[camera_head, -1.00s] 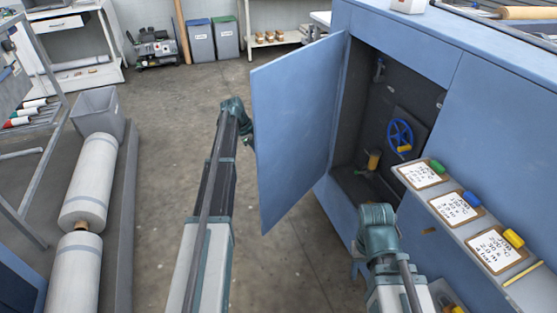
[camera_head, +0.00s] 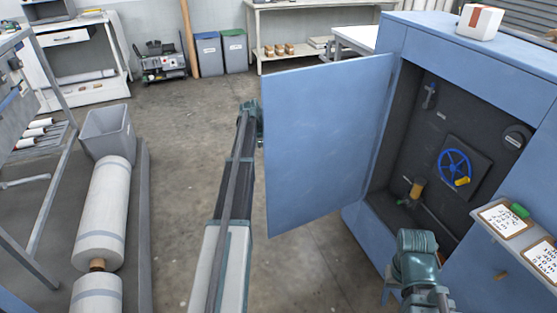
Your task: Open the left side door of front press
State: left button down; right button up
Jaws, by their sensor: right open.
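The left side door (camera_head: 322,145) of the blue front press (camera_head: 465,45) is swung open, its broad blue face turned toward me. The dark interior (camera_head: 425,145) shows a blue handwheel (camera_head: 454,166) with a yellow knob and a yellow-handled valve (camera_head: 416,190). My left arm reaches forward to the door's free edge. My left gripper (camera_head: 251,118) is at that edge, mostly hidden, so its jaws and any contact cannot be made out. My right gripper (camera_head: 415,258) is open, low in front of the press and apart from the door; its fingers are largely hidden.
A ledge with label cards (camera_head: 507,217) juts out at right. Bare floor (camera_head: 185,150) lies between platform and door.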

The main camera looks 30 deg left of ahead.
pick_arm(q)
jog(key=shift+s+a, duration=0.25)
jog(key=shift+a, duration=0.05)
jog(key=c, duration=0.9)
grip_release()
jog(key=shift+a, duration=0.1)
jog(key=shift+o, duration=0.3)
jog(key=shift+w, duration=0.1)
jog(key=shift+r, duration=0.15)
jog(key=shift+r+p, duration=0.5)
jog(key=shift+p, duration=0.15)
jog(key=p+v, duration=1.1)
jog(key=v, duration=0.1)
jog(key=shift+a+r, duration=0.15)
jog(key=shift+r, duration=0.1)
